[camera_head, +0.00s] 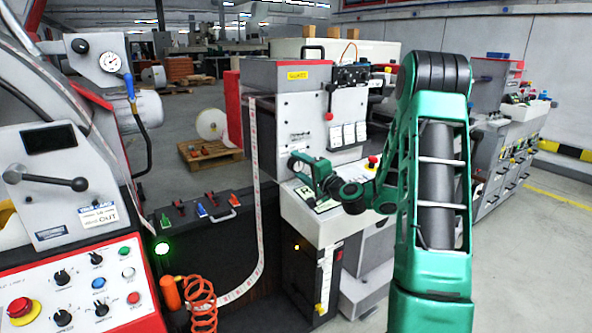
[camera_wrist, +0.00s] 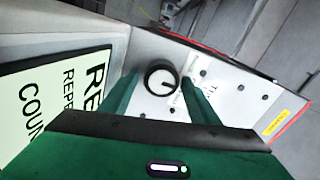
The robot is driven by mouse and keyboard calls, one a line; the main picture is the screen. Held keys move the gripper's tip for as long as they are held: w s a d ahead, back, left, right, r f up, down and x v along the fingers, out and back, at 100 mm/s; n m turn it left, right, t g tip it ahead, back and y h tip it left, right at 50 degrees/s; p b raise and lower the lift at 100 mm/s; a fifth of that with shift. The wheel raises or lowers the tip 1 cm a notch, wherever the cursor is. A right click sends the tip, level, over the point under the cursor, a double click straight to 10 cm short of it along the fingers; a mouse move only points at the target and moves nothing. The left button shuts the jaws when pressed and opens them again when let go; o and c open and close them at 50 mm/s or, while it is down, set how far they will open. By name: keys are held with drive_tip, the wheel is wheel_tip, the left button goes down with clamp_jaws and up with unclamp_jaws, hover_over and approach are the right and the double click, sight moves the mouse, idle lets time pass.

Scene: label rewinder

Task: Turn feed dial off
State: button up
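A round dial (camera_wrist: 161,79) with a black rim, a white face and a dark pointer mark shows in the wrist view, on a light panel with several small dark holes. My gripper (camera_wrist: 160,84) is open, with one green finger on each side of the dial in the picture. Narrow gaps show between fingers and dial, so it does not look gripped; I cannot tell how deep the fingers reach. In the head view my gripper (camera_head: 296,166) is over the pale console below the grey machine, and I cannot pick out the dial there.
A sign with large black letters (camera_wrist: 55,95) lies left of the dial in the wrist view. A red button (camera_head: 373,161) sits right of my gripper. A white label web (camera_head: 256,190) runs down left of the console. A control panel (camera_head: 75,285) stands at front left.

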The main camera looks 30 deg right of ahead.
drive_tip(key=shift+s, duration=0.1)
drive_tip(key=s, duration=1)
drive_tip(key=shift+s+d, duration=0.1)
drive_tip(key=shift+s, duration=0.15)
idle(0.4)
